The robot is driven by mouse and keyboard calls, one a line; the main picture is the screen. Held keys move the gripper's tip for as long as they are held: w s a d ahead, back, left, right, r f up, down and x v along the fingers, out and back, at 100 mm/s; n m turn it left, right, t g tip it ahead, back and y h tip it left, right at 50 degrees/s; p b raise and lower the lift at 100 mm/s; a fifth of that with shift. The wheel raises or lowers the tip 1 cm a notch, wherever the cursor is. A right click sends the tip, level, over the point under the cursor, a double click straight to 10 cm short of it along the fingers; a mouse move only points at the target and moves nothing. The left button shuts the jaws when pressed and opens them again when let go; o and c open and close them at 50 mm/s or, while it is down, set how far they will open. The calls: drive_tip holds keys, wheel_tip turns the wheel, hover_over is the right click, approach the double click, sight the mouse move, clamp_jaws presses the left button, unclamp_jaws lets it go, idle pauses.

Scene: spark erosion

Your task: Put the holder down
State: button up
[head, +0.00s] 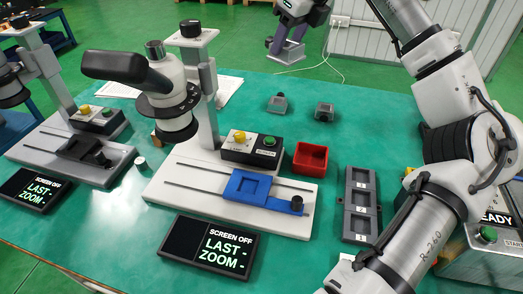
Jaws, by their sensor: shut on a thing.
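My gripper (283,42) is at the top middle, raised beyond the far edge of the green table (240,92). A grey rack (361,203) with numbered square pockets lies at the right of the middle; the pockets that show look empty.
A microscope (175,95) stands on a white base (180,190) with a blue stage (247,188). A red bin (310,160) sits beside it. A second microscope stands at left. A machine marked READY (495,218) is at right. Table around the two blocks is clear.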

drive_tip(key=w+f+n, duration=0.1)
drive_tip(key=f+n, duration=0.1)
drive_tip(key=f, duration=0.7)
drive_tip(key=w+f+n+g+p, duration=0.1)
drive_tip(key=w+f+n, duration=0.1)
drive_tip(key=f, duration=0.7)
drive_tip(key=w+f+n+g+y, duration=0.1)
drive_tip(key=w+f, duration=0.1)
drive_tip(key=f, duration=0.7)
drive_tip(key=shift+w+f+n+p, duration=0.15)
drive_tip(key=shift+f+n+p, duration=0.2)
drive_tip(key=shift+f+n, duration=0.05)
drive_tip(key=shift+f, duration=0.15)
drive_tip(key=o, duration=1)
drive_tip(key=b+v, duration=0.2)
drive_tip(key=v, duration=1)
drive_tip(key=shift+a+r, duration=0.1)
drive_tip(key=shift+r, duration=0.15)
